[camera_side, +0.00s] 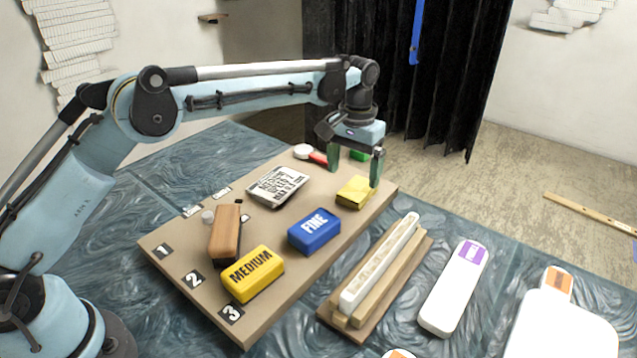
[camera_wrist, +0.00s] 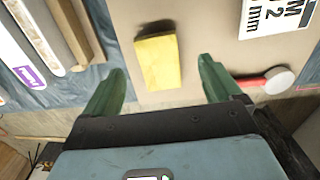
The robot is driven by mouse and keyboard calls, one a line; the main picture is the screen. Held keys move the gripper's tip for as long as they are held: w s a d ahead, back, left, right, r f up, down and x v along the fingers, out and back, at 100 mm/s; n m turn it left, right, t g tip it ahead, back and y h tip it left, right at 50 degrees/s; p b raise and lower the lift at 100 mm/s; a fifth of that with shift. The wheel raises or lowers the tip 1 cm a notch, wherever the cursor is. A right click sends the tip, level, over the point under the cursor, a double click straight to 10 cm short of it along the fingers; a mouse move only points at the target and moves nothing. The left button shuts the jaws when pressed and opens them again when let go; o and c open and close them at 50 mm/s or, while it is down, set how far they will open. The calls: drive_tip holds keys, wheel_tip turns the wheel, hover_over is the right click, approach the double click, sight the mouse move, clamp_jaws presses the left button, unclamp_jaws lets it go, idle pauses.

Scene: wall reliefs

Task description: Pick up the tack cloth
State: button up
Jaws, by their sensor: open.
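The tack cloth looks like the folded yellow pad (camera_side: 355,192) lying flat near the far right edge of the tan board (camera_side: 205,291). It also shows in the wrist view (camera_wrist: 158,62), upper middle, between my fingers. My gripper (camera_side: 354,168) is open and empty, with green fingers pointing down. It is above and slightly behind the cloth in the side view, apart from it. In the wrist view the fingertips (camera_wrist: 161,70) stand wide on either side of the cloth, with clear board between.
A blue FINE block (camera_side: 314,232), yellow MEDIUM block (camera_side: 252,274), brown block (camera_side: 225,233) and printed pack (camera_side: 277,186) are on the board. A red-handled tool (camera_wrist: 265,81) lies close to one finger. A white moulding (camera_side: 380,262) and white container (camera_side: 453,288) stand right of the board.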

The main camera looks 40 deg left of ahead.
sight(353, 192)
wheel_tip(353, 192, down, 5)
drive_tip(key=shift+d, duration=0.15)
drive_tip(key=c, duration=1.1)
drive_tip(key=shift+r, duration=0.15)
wheel_tip(353, 192, up, 4)
drive_tip(key=s+d+r, duration=0.2)
drive_tip(key=d, duration=0.1)
drive_tip(key=s+d+r, duration=0.2)
drive_tip(key=s, duration=0.1)
drive_tip(key=s+d+r, duration=0.2)
drive_tip(key=d, duration=0.1)
drive_tip(key=shift+s+d+r, duration=0.35)
drive_tip(key=shift+s+r, duration=0.05)
